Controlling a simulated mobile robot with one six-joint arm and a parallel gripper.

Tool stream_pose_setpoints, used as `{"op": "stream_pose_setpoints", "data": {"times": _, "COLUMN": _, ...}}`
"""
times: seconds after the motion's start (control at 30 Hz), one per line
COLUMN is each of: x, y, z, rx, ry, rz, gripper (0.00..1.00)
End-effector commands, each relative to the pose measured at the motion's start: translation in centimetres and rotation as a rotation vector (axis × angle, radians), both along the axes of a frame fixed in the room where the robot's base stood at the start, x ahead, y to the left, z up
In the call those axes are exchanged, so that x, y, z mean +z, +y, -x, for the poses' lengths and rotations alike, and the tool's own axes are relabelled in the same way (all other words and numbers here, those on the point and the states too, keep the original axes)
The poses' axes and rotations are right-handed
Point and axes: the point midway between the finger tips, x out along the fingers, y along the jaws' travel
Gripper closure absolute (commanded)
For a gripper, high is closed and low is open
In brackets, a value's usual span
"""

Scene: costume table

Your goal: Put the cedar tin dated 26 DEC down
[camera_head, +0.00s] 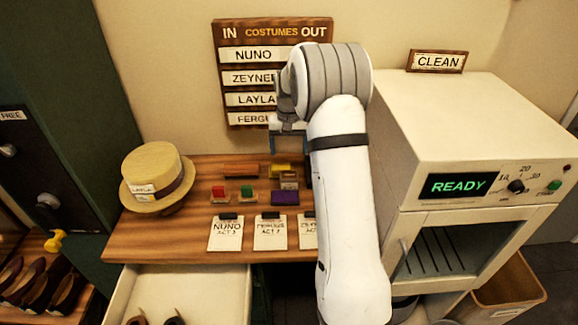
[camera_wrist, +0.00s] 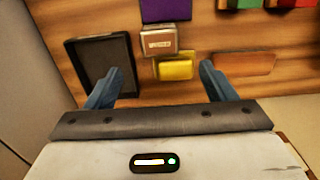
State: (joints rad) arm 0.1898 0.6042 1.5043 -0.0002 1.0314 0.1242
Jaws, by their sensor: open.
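A small tan tin (camera_wrist: 158,41) with a pale label stands on the wooden table; the label is too small to read, so I cannot confirm the date. It also shows in the head view (camera_head: 289,183), between a yellow block (camera_head: 280,168) and a purple block (camera_head: 285,197). My gripper (camera_wrist: 160,72) is open with nothing between its fingers, above the table. In the wrist view the tin lies just beyond the fingertips, with the yellow block (camera_wrist: 175,67) between them. In the head view my gripper (camera_head: 288,138) is partly hidden by my arm.
A dark tray (camera_wrist: 103,68) lies beside the tin. An orange-brown bar (camera_head: 240,169), red block (camera_head: 219,191) and green block (camera_head: 247,191) are nearby. A straw hat (camera_head: 155,172) stands left. Cards (camera_head: 226,234) line the front edge above an open drawer (camera_head: 190,285). A white cabinet (camera_head: 470,130) reads READY.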

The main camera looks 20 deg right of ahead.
Motion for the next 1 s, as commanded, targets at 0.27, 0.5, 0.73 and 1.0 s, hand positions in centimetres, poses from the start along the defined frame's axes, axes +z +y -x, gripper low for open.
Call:
{"op": "stream_pose_setpoints", "data": {"times": 0.27, "x": 6.7, "y": 3.1, "z": 5.6, "rx": 0.062, "ry": -0.06, "rz": 0.011, "gripper": 0.22}}
{"op": "stream_pose_setpoints", "data": {"times": 0.5, "x": 12.0, "y": 6.7, "z": 14.9, "rx": 0.147, "ry": -0.136, "rz": 0.024, "gripper": 0.22}}
{"op": "stream_pose_setpoints", "data": {"times": 0.73, "x": 13.7, "y": 9.2, "z": 24.4, "rx": 0.227, "ry": -0.211, "rz": 0.037, "gripper": 0.22}}
{"op": "stream_pose_setpoints", "data": {"times": 1.0, "x": 12.5, "y": 10.7, "z": 32.8, "rx": 0.3, "ry": -0.276, "rz": 0.047, "gripper": 0.22}}
